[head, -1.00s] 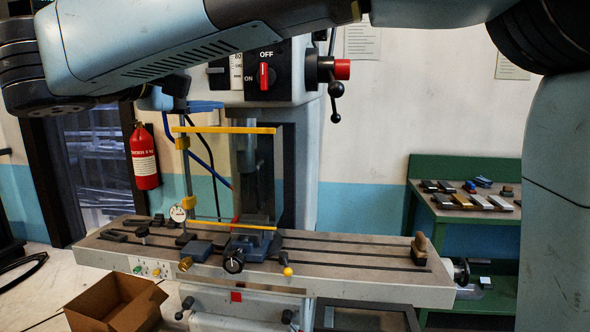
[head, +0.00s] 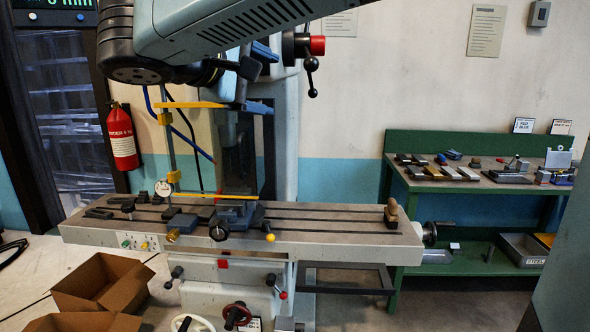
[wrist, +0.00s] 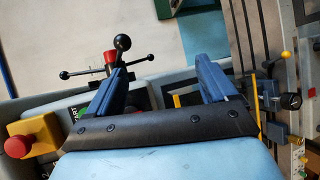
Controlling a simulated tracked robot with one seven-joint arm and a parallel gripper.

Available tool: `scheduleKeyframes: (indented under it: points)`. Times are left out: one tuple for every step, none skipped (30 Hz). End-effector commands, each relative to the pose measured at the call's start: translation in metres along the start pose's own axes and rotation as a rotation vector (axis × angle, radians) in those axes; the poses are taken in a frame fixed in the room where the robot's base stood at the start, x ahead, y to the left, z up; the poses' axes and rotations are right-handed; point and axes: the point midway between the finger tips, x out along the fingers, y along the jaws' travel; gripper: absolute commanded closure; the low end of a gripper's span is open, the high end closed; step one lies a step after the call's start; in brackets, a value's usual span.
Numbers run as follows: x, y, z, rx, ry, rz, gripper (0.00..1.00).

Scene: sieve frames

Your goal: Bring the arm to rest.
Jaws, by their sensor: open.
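My gripper (head: 262,78) hangs in the air in front of the milling machine's column, below my grey-blue arm (head: 220,25). In the wrist view its two blue fingers (wrist: 160,82) stand wide apart with nothing between them. Behind them show the machine's black ball-ended handle (wrist: 122,42) and its red hub. I cannot tell how close the fingers are to the machine.
The machine table (head: 330,232) carries a vise (head: 238,213) and a yellow-armed stand (head: 172,175). Cardboard boxes (head: 103,283) sit at lower left. A green bench (head: 440,185) stands right, a fire extinguisher (head: 122,137) left. A red stop button (wrist: 17,146) shows in the wrist view.

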Motion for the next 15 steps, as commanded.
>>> scheduleKeyframes:
  points:
    - [0.018,-0.004,0.017,0.007,-0.027,-0.042,0.15]
    - [0.028,-0.008,0.027,0.013,-0.042,-0.074,0.15]
    - [0.042,-0.015,0.041,0.022,-0.064,-0.12,0.15]
    - [0.053,-0.021,0.053,0.032,-0.08,-0.159,0.15]
    - [0.063,-0.027,0.066,0.045,-0.094,-0.199,0.15]
    - [0.076,-0.035,0.083,0.065,-0.114,-0.252,0.15]
    - [0.085,-0.043,0.095,0.082,-0.127,-0.293,0.15]
    - [0.093,-0.05,0.107,0.103,-0.14,-0.332,0.15]
    - [0.102,-0.06,0.122,0.134,-0.154,-0.385,0.15]
    - [0.108,-0.068,0.135,0.16,-0.166,-0.424,0.15]
    - [0.114,-0.076,0.146,0.187,-0.176,-0.462,0.15]
    - [0.12,-0.086,0.161,0.228,-0.187,-0.513,0.15]
    - [0.123,-0.094,0.171,0.261,-0.193,-0.549,0.15]
    - [0.127,-0.102,0.182,0.298,-0.199,-0.585,0.15]
    - [0.13,-0.113,0.195,0.349,-0.206,-0.632,0.15]
